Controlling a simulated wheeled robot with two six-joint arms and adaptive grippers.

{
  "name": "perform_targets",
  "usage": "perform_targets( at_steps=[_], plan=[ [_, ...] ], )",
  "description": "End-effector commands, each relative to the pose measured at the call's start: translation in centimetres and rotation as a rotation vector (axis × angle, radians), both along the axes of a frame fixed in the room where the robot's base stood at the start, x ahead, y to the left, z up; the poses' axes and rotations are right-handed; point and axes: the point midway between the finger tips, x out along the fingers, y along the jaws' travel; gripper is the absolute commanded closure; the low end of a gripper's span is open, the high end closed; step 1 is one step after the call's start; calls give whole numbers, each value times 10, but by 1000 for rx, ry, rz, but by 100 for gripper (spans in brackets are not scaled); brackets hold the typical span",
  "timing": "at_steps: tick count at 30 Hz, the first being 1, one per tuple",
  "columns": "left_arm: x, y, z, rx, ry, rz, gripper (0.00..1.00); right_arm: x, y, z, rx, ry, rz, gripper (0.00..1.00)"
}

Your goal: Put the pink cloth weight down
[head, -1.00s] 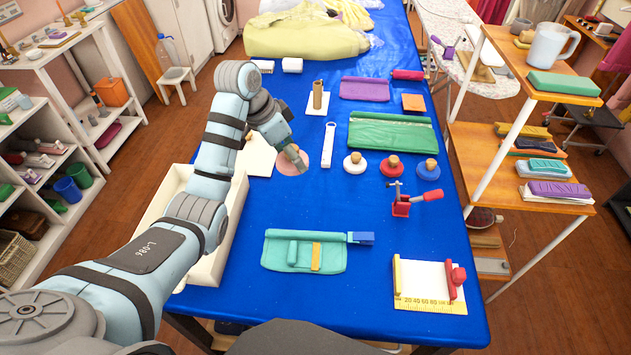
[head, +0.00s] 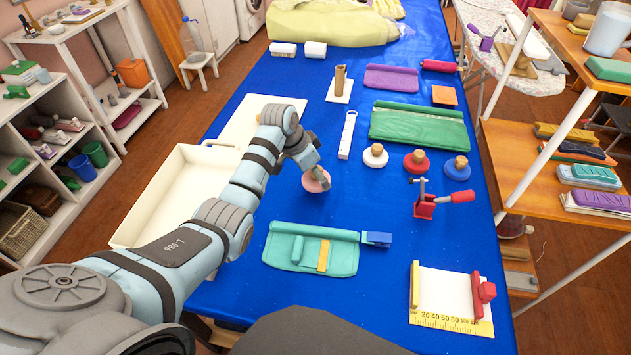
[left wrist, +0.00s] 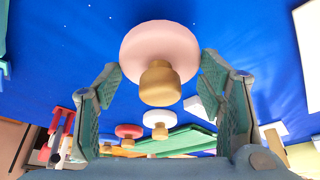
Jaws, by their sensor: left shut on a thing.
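The pink cloth weight (head: 316,183) is a round pink disc with a wooden knob. It is at my left gripper (head: 311,168), over the blue table cover, left of the other weights. In the left wrist view the pink weight (left wrist: 158,42) has its knob between the two green-padded fingers of my left gripper (left wrist: 159,68). The gripper is shut on it, though finger contact is not clear there. Whether the disc touches the cover or hangs just above it I cannot tell. My right gripper is not in view.
White (head: 375,157), red (head: 416,163) and blue (head: 456,169) weights stand in a row to the right. A red clamp (head: 425,208) stands nearer. A green folded cloth (head: 312,260) lies in front, a white tray (head: 150,207) at left. Blue cover between is bare.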

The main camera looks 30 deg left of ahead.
Motion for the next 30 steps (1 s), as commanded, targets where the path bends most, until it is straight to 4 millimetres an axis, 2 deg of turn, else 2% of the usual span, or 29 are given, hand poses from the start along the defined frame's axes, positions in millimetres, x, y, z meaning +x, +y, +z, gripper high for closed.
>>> perform_targets(
  at_steps=[1,4,7,13,14,17,26,30],
  plan=[
    [0,0,-12,-1,2,1,86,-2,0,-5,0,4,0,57],
    [0,0,-24,0,0,1,86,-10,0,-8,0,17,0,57],
    [0,0,-24,0,-2,0,86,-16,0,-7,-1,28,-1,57],
    [0,0,-25,-1,-1,0,86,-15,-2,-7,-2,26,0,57],
    [0,0,-25,0,1,0,35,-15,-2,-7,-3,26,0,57],
    [0,0,-25,1,1,0,19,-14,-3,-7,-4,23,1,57],
    [0,0,-25,0,0,0,18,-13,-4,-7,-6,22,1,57],
    [-2,2,-15,0,0,1,18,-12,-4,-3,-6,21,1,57]
  ],
)
